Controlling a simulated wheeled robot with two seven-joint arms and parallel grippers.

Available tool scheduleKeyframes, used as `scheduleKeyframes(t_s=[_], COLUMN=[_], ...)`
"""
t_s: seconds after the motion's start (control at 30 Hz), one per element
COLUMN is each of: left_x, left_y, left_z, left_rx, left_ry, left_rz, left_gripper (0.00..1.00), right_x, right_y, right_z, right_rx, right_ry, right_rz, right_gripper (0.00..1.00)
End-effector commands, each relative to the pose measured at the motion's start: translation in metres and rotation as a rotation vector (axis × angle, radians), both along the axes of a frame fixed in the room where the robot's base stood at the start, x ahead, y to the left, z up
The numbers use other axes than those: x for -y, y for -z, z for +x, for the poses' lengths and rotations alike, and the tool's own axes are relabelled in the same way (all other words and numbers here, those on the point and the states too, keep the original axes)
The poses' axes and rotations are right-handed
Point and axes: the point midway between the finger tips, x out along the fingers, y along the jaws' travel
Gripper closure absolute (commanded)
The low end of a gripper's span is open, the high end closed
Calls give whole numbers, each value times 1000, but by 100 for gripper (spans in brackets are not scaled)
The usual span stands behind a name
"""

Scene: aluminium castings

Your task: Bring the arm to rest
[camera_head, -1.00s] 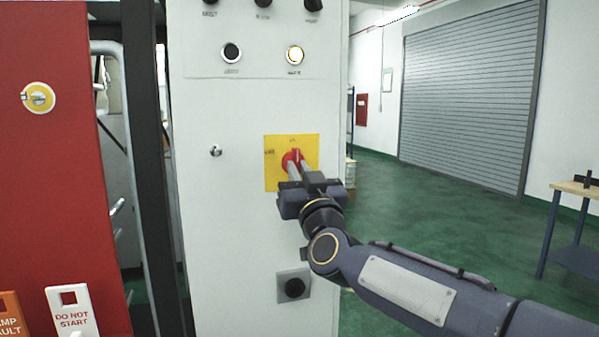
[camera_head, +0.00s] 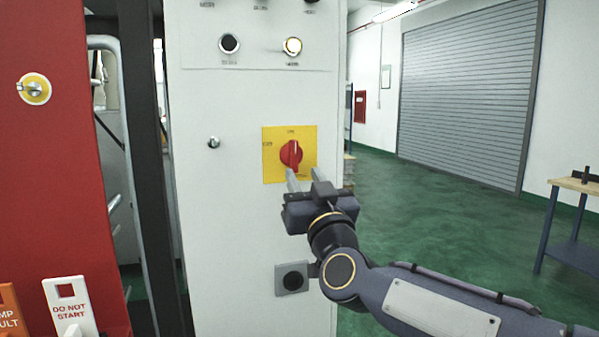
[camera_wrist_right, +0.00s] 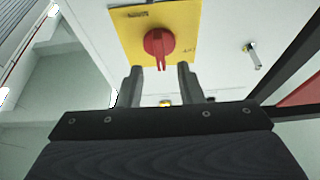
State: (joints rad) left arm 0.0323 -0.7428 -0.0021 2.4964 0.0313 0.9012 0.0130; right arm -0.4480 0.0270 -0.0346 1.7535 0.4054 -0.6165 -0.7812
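My right gripper (camera_head: 303,180) is in front of the white cabinet (camera_head: 225,215), just below and right of the red rotary switch (camera_head: 291,154) on its yellow plate (camera_head: 271,170). In the right wrist view the two fingers of the right gripper (camera_wrist_right: 160,80) stand apart with nothing between them. The red switch (camera_wrist_right: 158,43) lies beyond the fingertips there, its handle pointing between them, and looks clear of them. In the head view the switch handle stands upright. My left gripper is not in view.
A red panel (camera_head: 50,170) with white "DO NOT START" tag (camera_head: 72,305) and an orange tag (camera_head: 12,312) stands at the left. A small knob (camera_head: 213,142) and a black button (camera_head: 292,281) stick out from the cabinet. Green floor (camera_head: 430,200) is open at the right, before a bench (camera_head: 575,184).

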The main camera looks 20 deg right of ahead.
Motion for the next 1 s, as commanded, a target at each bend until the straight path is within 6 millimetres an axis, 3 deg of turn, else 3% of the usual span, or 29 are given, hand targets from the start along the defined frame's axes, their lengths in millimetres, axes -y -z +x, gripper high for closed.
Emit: scheduleKeyframes(t_s=[0.2, 0.77, 0.87, 0.97, 1.0], left_x=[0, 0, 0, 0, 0], left_y=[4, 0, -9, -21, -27], left_z=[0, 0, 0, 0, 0], left_rx=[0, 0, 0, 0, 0], left_ry=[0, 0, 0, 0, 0], left_rz=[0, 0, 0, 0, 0], left_gripper=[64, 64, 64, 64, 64], right_x=[1, 4, 10, 16, 19], right_y=[9, 15, 35, 78, 100], right_z=[-22, -27, -40, -67, -84], right_rx=[0, -34, -141, -343, -445], right_ry=[0, -26, -103, -209, -246], right_rz=[0, -1, 2, 18, 33], right_gripper=[66, 66, 66, 66, 66])
